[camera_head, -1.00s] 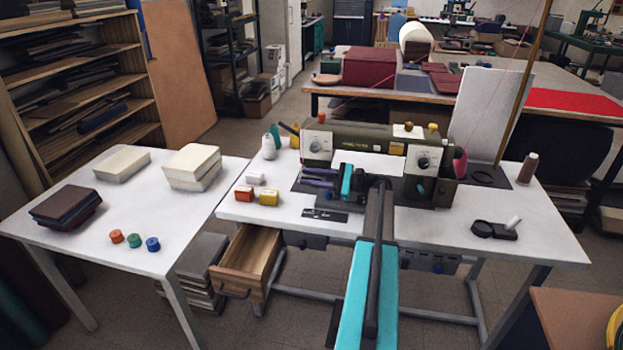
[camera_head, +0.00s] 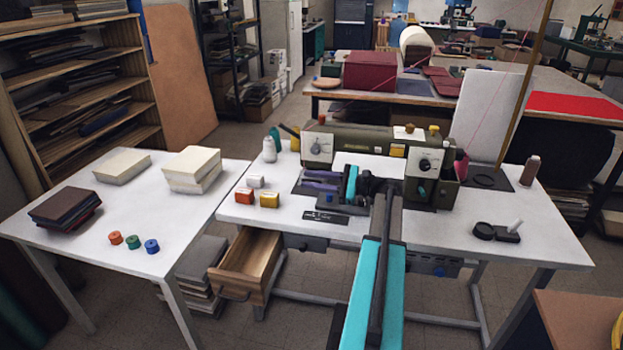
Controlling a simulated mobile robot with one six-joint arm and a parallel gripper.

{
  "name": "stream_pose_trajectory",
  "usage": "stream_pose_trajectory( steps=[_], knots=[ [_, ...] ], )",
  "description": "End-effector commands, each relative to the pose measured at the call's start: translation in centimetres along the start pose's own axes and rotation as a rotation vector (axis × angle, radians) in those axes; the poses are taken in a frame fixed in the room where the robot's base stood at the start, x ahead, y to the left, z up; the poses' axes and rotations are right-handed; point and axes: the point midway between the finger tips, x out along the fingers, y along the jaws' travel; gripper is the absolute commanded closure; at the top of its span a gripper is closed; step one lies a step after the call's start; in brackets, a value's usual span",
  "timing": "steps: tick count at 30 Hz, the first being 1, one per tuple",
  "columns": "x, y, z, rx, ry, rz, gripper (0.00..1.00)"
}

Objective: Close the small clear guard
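The olive-green sewing machine (camera_head: 368,140) stands on the white table, with its left head (camera_head: 318,148) above a dark plate. I cannot make out the small clear guard; it is too small or see-through, or my gripper hides it. My gripper (camera_head: 311,182) reaches left from my arm, low in front of the machine's left head. Its two purple fingers lie apart with a narrow gap, and I see nothing held between them. I cannot tell whether they touch the machine.
White (camera_head: 256,181), red (camera_head: 243,195) and yellow (camera_head: 269,200) small blocks sit left of my gripper. A wooden drawer (camera_head: 245,268) hangs open below the table.

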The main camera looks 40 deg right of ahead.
Motion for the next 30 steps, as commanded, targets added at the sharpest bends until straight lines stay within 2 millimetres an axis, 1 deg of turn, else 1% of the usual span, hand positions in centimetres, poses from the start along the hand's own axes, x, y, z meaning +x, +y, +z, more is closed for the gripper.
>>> stream_pose_trajectory(
  steps=[1,24,30],
  knots=[
    [-0.2,0.6,0.3,0.0,0.0,-0.001,0.73],
    [-2.5,6.8,3.6,-0.001,0.0,0.0,0.73],
    [-3.0,7.9,4.2,0.0,0.0,0.0,0.73]
  ],
)
